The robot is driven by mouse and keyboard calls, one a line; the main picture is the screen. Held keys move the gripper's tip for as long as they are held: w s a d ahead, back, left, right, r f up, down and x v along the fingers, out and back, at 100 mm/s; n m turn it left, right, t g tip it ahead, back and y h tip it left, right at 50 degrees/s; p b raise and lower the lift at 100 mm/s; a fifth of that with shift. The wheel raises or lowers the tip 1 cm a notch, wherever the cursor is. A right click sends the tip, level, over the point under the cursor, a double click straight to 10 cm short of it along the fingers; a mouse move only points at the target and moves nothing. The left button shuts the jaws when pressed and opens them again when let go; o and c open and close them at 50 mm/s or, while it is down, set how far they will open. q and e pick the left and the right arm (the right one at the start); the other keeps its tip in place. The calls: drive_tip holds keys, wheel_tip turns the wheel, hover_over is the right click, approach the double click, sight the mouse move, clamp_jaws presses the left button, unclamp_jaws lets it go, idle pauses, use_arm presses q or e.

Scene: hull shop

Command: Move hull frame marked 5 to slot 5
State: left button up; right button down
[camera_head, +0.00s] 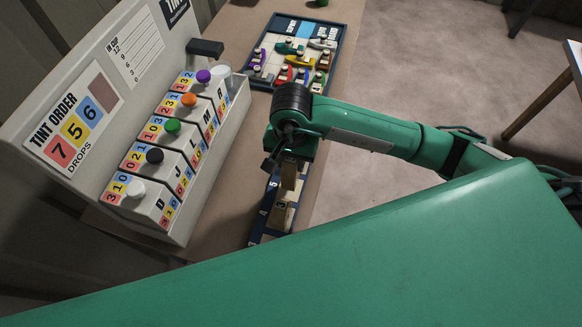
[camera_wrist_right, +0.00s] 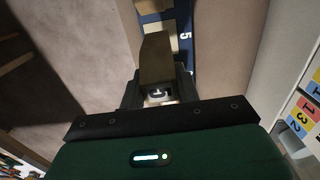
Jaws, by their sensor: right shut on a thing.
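My right gripper (camera_head: 287,158) points down over a narrow dark blue board with pale slots (camera_head: 258,228). In the right wrist view the gripper (camera_wrist_right: 158,92) is shut on a brown wooden hull frame (camera_wrist_right: 156,58); no number on its face can be read. A white 5 (camera_wrist_right: 185,36) is printed on the board beside the held frame. I cannot tell whether the frame touches the board. Another wooden piece (camera_head: 281,216) stands on the board, nearer than the gripper, with a 3 beside it. My left gripper is not in view.
A white tint machine (camera_head: 120,90) with several coloured knobs stands left of the board. A dark-rimmed tray (camera_head: 338,62) of coloured parts lies farther back on the brown bench (camera_head: 232,190). Open floor (camera_head: 440,60) is to the right.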

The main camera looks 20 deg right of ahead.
wheel_tip(320, 180, down, 2)
drive_tip(key=shift+f, duration=0.15)
wheel_tip(320, 180, down, 3)
drive_tip(key=shift+f+p, duration=0.1)
drive_tip(key=shift+p, duration=0.55)
drive_tip(key=shift+f, duration=0.2)
drive_tip(key=c, duration=1)
unclamp_jaws()
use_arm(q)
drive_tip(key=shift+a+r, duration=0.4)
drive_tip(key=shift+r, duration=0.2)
